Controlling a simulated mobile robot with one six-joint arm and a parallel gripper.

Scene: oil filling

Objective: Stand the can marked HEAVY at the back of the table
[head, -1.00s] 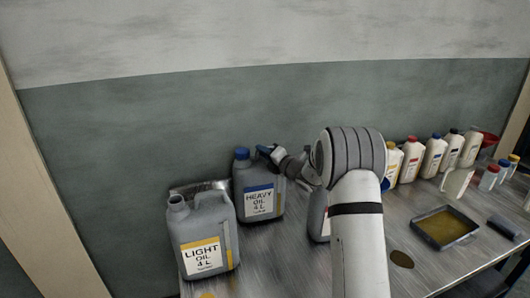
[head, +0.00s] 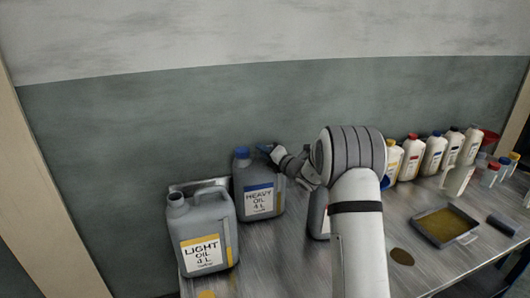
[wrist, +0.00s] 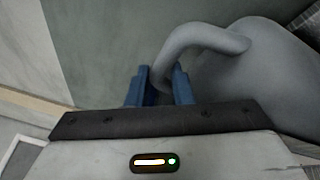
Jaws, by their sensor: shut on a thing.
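The grey can marked HEAVY OIL 4 L (head: 258,200), with a blue cap and a blue-banded label, stands upright at the back of the table (head: 300,255) near the wall. My gripper (head: 268,149) is at the top of this can on its right side. In the wrist view, the blue fingers of my gripper (wrist: 160,88) are shut on the can's grey handle (wrist: 200,35). The can's body (wrist: 250,75) shows to the right of the fingers. I cannot tell whether its base touches the table.
The open grey LIGHT OIL can (head: 203,235) stands in front and left of the HEAVY can. Another grey can (head: 319,215) is partly hidden behind my arm. White bottles (head: 411,158) and an oil tray (head: 446,226) are at the right.

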